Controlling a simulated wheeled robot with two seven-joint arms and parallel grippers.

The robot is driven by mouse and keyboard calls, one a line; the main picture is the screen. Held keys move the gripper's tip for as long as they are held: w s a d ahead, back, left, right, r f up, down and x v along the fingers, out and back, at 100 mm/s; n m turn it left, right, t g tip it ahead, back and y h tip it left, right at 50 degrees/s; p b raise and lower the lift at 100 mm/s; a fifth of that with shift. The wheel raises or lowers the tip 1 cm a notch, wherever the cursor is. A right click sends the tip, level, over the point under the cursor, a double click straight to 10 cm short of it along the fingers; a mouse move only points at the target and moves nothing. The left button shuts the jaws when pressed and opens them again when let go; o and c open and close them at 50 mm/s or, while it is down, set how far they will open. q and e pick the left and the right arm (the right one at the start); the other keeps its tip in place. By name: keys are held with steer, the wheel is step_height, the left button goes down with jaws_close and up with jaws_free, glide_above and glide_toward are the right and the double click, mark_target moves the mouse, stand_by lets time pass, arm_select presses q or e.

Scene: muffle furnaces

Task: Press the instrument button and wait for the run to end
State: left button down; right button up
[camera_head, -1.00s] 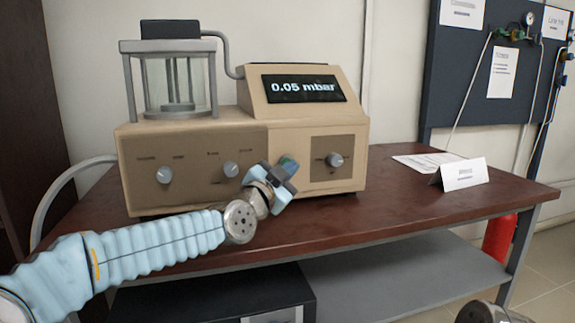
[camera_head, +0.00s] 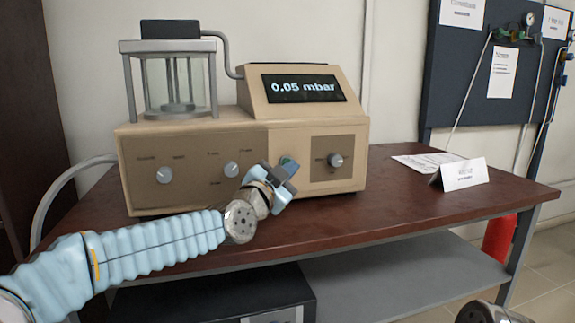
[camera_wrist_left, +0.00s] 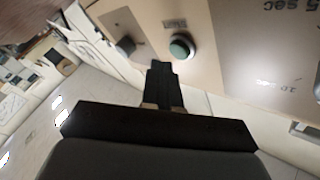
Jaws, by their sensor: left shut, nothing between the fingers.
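A beige instrument (camera_head: 240,115) with a glass chamber on its left top stands on the brown table. Its display (camera_head: 302,88) reads 0.05 mbar. A round green button (camera_wrist_left: 181,46) shows on its front panel in the left wrist view. In the head view, the button (camera_head: 287,161) is partly hidden by my left gripper (camera_head: 284,178). The left gripper is shut and empty, its tips close in front of the panel. In the wrist view, the shut fingers (camera_wrist_left: 161,82) point at the button, just below it in the picture. Whether they touch it I cannot tell.
A folded card (camera_head: 462,174) and a paper sheet (camera_head: 425,161) lie on the table's right. A grey shelf (camera_head: 400,272) is below. The table's right part is mostly clear.

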arm_select(q)
steer(key=shift+w, duration=0.1)
steer(key=shift+w+a, duration=0.15)
steer(key=shift+w, duration=0.15)
steer(key=shift+w+a, duration=0.15)
steer(key=shift+w, duration=0.3)
stand_by(0.7)
stand_by(0.4)
steer(key=shift+s+d+b, duration=0.25)
steer(key=shift+s+b, duration=0.25)
steer(key=shift+s, duration=0.35)
steer(key=shift+s+d, duration=0.25)
steer(key=shift+s, duration=0.55)
steer(key=shift+s+d, duration=0.3)
steer(key=shift+s, duration=0.45)
steer(key=shift+s+d, duration=0.25)
steer(key=shift+s, duration=0.55)
